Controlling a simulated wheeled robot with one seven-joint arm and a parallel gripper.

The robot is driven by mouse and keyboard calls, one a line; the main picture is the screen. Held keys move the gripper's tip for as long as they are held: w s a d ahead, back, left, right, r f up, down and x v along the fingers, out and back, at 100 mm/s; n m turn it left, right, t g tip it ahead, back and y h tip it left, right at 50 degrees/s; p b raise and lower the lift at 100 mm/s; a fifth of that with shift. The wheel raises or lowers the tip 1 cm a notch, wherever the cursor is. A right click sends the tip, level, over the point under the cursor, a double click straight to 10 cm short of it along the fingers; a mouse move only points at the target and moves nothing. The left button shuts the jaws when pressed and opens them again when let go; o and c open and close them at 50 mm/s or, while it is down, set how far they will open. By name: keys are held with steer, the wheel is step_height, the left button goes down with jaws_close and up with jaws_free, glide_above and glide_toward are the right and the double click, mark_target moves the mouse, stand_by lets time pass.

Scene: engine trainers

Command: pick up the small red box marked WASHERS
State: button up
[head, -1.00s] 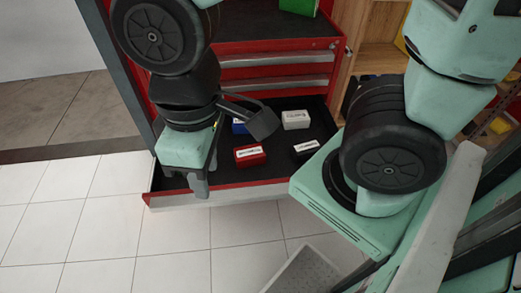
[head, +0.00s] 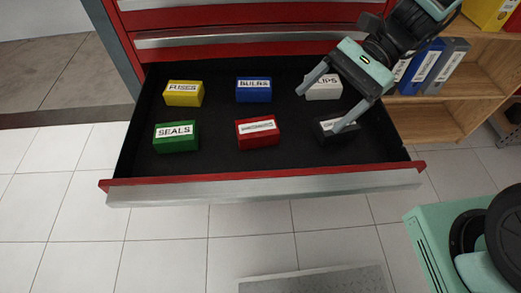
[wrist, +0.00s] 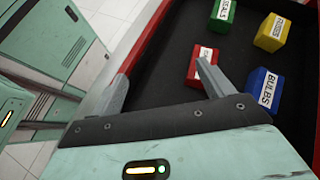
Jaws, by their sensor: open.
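The small red box (head: 257,132) sits in the front middle of the open drawer. Its white label is too blurred to read. In the wrist view the red box (wrist: 202,65) lies just beyond one finger, partly hidden by it. My gripper (head: 321,107) is open and empty over the right part of the drawer, to the right of the red box and apart from it. Its fingers partly cover the white box (head: 323,88) and the black box (head: 330,128).
The drawer (head: 220,172) also holds a green SEALS box (head: 176,137), a yellow FUSES box (head: 184,93) and a blue BULBS box (head: 254,89). Drawer fronts rise behind. Wooden shelves with binders (head: 418,66) stand at the right.

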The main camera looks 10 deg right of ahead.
mark_target(259, 126)
steer(key=w+d+f+m+t+y+b, duration=0.1)
steer(key=w+f, duration=0.1)
steer(key=w+d+f+m+t+y, duration=0.1)
steer(key=w+m, duration=0.1)
steer(key=w+d+f+m+t+y+b, duration=0.1)
steer(key=w+f+m, duration=0.1)
steer(key=shift+w+d+f+b, duration=0.15)
steer(key=shift+d+f+b, duration=0.1)
steer(key=shift+f+b, duration=0.1)
steer(key=shift+w+f+m, duration=0.15)
steer(key=shift+w+m, duration=0.1)
steer(key=shift+m, duration=0.15)
steer(key=b+x, duration=0.1)
steer(key=x, duration=0.4)
steer(key=b+x, duration=0.1)
steer(key=x, duration=0.5)
steer(key=b+x, duration=0.2)
steer(key=x, duration=0.4)
steer(key=shift+w+a+r, duration=0.15)
steer(key=shift+w+r, duration=0.05)
steer(key=shift+w, duration=0.05)
steer(key=c, duration=1.1)
